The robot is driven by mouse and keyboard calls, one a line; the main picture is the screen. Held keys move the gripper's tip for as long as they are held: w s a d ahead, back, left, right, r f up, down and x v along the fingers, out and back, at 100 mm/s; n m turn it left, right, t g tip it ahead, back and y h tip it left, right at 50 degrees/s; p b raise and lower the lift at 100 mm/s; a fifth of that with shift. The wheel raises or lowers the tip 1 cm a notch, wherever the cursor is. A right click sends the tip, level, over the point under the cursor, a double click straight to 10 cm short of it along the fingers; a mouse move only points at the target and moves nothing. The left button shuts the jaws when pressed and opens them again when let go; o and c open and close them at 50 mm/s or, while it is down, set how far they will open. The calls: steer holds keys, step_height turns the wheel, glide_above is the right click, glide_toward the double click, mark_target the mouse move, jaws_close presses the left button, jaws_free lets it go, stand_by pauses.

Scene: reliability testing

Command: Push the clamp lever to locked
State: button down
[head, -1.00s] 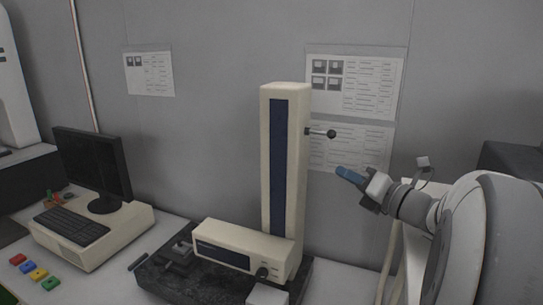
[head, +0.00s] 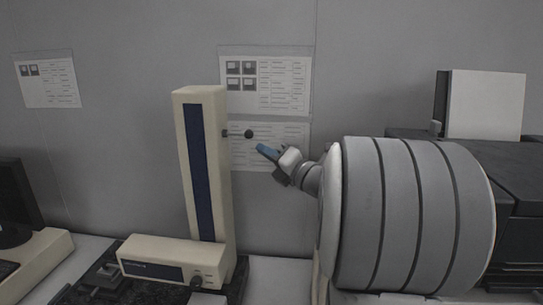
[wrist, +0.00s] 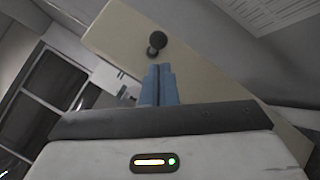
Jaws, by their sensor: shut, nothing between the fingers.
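The clamp lever (head: 237,134) is a thin rod with a dark ball knob (head: 249,134). It sticks out to the right from the upper side of a tall cream column with a dark blue front strip (head: 203,170). My gripper (head: 262,149) has blue fingers, shut and empty, just right of and slightly below the knob in the head view. In the wrist view the knob (wrist: 157,41) shows just beyond the shut fingertips (wrist: 160,68), against the cream column (wrist: 190,75). I cannot tell whether the fingertips touch it.
The column's cream foot unit (head: 160,262) sits on a dark slab on the white bench. Posters (head: 265,80) hang on the wall behind the lever. A dark machine (head: 510,200) stands at the right, and a monitor (head: 18,200) at the left.

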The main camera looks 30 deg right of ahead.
mark_target(238, 134)
steer(key=x, duration=0.4)
steer(key=shift+p, duration=0.35)
